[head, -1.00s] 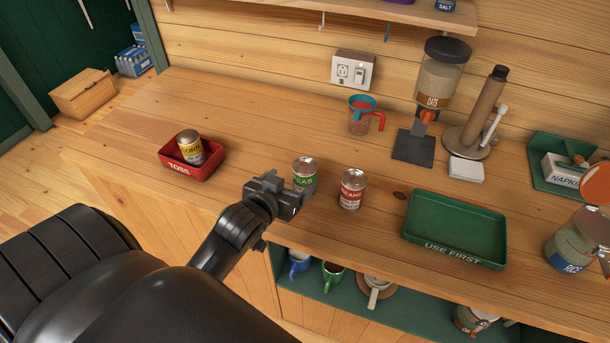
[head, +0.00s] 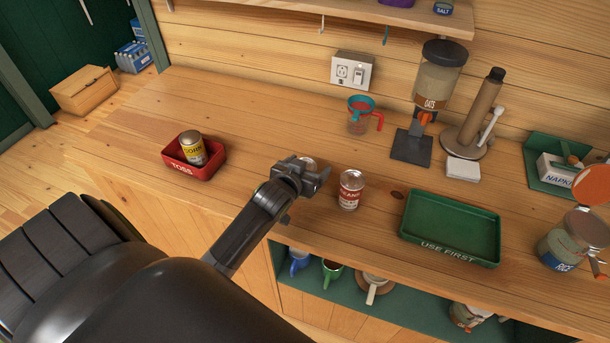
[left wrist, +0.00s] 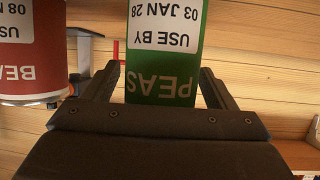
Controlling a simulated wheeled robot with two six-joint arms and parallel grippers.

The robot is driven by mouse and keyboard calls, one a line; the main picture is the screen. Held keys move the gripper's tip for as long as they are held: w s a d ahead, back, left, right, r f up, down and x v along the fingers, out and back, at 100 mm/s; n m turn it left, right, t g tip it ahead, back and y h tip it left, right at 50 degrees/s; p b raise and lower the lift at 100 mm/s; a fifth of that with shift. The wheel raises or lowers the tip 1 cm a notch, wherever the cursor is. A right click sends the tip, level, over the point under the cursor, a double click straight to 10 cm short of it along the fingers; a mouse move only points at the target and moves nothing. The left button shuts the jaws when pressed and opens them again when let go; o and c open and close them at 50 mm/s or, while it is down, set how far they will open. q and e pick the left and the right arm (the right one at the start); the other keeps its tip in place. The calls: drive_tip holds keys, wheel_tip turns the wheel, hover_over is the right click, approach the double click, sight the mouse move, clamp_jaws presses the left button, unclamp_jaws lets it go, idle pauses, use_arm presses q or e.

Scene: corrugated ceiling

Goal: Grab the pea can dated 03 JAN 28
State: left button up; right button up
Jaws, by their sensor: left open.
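The pea can is green with a white label reading "USE BY 03 JAN 28", upside down in the left wrist view (left wrist: 165,60). In the head view my left gripper hides most of it, and only its silver top (head: 309,163) shows. My left gripper (head: 312,178) is open at the can. In the left wrist view its two fingers (left wrist: 162,85) stand on either side of the green can, with small gaps. The red beans can (head: 350,190) stands just right of the gripper; it also shows in the left wrist view (left wrist: 30,55). My right gripper is not in view.
A red TOSS tray (head: 205,172) with a yellow corn can (head: 192,148) is at the left. An empty green USE FIRST tray (head: 450,228) is at the right. A measuring cup (head: 360,115) and oats dispenser (head: 436,90) stand behind. Clear counter lies between.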

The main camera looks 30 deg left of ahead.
use_arm(q)
drive_tip(key=shift+w, duration=0.1)
drive_tip(key=c, duration=1.3)
